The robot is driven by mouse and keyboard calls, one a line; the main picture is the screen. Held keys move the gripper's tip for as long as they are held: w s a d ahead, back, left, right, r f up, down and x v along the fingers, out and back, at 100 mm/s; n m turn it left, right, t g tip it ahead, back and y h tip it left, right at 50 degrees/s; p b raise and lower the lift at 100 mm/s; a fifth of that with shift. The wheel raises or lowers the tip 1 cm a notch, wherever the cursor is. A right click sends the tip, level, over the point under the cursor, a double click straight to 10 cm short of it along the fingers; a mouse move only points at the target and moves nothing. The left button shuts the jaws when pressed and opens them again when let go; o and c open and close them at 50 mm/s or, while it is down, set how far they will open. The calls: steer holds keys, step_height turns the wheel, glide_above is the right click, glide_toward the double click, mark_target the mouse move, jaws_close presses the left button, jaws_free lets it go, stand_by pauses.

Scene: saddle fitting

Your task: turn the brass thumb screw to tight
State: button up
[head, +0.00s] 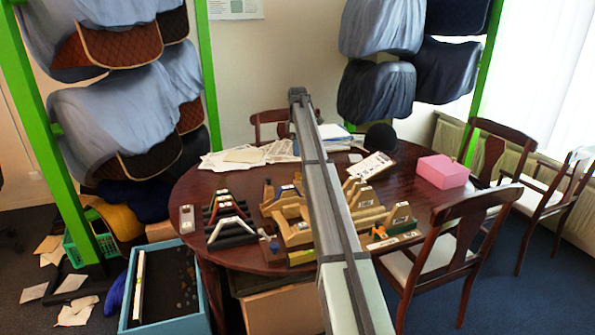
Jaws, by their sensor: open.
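I cannot make out the brass thumb screw in the head view; it is too small or hidden. Several wooden fittings with small pale labels stand on the dark round table (190,187). One group of tan wooden fittings (293,228) is left of a long grey beam, and another tan group (366,203) is right of it. A small orange piece (378,232) sits on a wooden fitting at the table's front; whether it is a screw I cannot tell. I cannot make out my gripper in this view.
The long grey beam (325,205) crosses the middle and hides part of the table. Black angled stands (231,229) stand at left, a pink box (442,171) at right. Papers (245,155) lie at the back. A blue-rimmed bin (208,298) is front left. Chairs (462,215) crowd the right.

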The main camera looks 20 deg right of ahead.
mark_target(298, 173)
step_height(298, 173, down, 10)
steer(key=shift+f, duration=0.1)
stand_by(0.4)
jaws_close()
stand_by(0.4)
